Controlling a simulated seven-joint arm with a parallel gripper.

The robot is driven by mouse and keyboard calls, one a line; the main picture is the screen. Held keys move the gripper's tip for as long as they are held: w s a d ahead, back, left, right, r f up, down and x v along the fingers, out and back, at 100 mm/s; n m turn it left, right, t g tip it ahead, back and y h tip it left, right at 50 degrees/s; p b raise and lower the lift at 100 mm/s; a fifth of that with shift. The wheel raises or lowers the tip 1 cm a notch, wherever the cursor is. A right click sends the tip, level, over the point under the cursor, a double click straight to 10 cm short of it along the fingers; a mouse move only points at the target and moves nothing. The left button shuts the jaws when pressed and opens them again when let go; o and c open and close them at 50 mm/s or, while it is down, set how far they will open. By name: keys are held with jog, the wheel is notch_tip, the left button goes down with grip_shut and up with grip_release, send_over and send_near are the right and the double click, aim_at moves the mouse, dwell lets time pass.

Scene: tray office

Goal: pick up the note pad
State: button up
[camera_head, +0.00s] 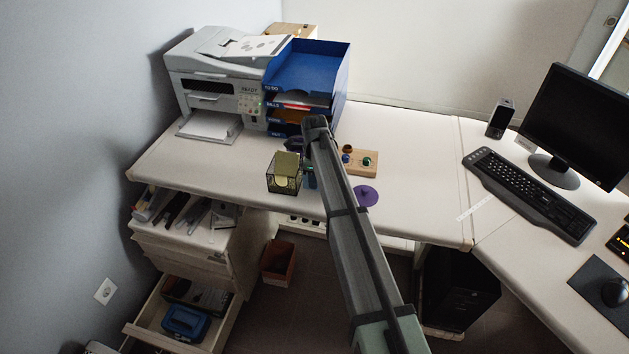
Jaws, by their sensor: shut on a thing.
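The note pad (287,163) is a small olive-yellow block in the head camera view, left of my arm's far end. It is upright at a black wire-mesh holder (284,185) near the front edge of the desk, and its upper part shows above the holder's rim. I cannot tell whether its lower part is still inside the holder. My gripper (296,149) is at the pad's top edge, shut on the note pad. The fingers are dark, small and partly hidden by my arm.
A printer (222,80) and a blue letter tray (308,75) stand behind. A wooden board with coloured knobs (358,162) and a purple disc (366,196) lie right of my arm. A keyboard (528,194) and monitor (578,115) are far right. The desk's middle right is clear.

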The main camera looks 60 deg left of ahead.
grip_shut()
jog(key=shift+r, duration=0.1)
notch_tip(320, 180, up, 16)
jog(key=r, duration=0.1)
jog(key=s+a+r, duration=0.2)
jog(key=s+a, duration=0.1)
jog(key=s, duration=0.2)
jog(key=s+a+f, duration=0.2)
jog(key=s+f, duration=0.1)
jog(key=f, duration=0.3)
jog(key=shift+s, duration=0.35)
jog(key=shift+f, duration=0.1)
dwell(0.7)
jog(key=shift+f, duration=2.5)
